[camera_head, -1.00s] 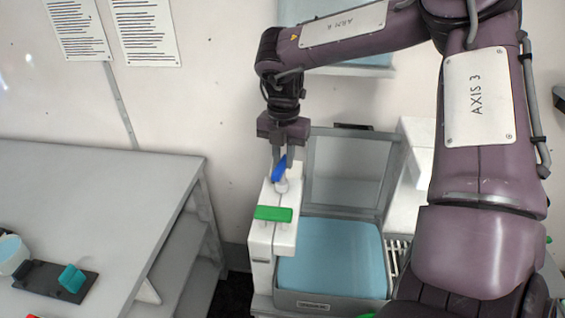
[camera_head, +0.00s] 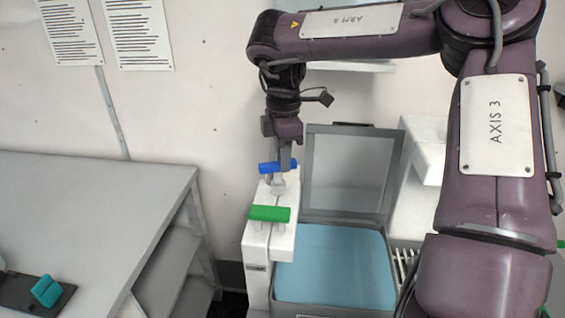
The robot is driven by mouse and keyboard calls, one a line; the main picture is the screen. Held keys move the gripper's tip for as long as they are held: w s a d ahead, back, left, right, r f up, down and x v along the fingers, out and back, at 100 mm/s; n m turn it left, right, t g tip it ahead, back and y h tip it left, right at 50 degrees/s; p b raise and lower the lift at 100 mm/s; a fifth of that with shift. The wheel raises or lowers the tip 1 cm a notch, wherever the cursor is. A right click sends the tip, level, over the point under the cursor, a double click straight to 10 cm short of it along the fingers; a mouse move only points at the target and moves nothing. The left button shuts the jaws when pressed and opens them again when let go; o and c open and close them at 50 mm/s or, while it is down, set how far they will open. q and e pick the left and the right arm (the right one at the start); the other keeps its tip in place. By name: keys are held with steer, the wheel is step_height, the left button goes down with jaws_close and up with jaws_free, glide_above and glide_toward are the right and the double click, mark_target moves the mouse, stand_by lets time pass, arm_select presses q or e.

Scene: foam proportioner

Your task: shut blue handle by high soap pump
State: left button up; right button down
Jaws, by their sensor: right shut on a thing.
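The blue handle (camera_head: 266,168) sits on top of the white pump unit (camera_head: 257,243), toward its back end, and now lies crosswise, left to right. A green handle (camera_head: 269,214) lies crosswise nearer the front of the same unit. My right gripper (camera_head: 279,170) reaches down from above and is shut on the blue handle; its fingers hide part of the handle. My left gripper is not in view.
A bin with blue contents (camera_head: 335,262) and a raised clear lid (camera_head: 345,175) stands right of the pump unit. A grey table (camera_head: 90,205) with a teal handle piece (camera_head: 46,291) is at left. The wall is close behind.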

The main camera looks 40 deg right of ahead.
steer(key=shift+s+a+m+b, duration=0.15)
steer(key=shift+m+b, duration=0.95)
steer(key=shift+m, duration=1.1)
steer(key=shift+r, duration=0.1)
steer(key=c, duration=1.3)
jaws_free()
steer(key=shift+r, duration=0.3)
step_height(320, 180, up, 7)
steer(key=shift+r+p, duration=0.1)
steer(key=shift+p, duration=0.55)
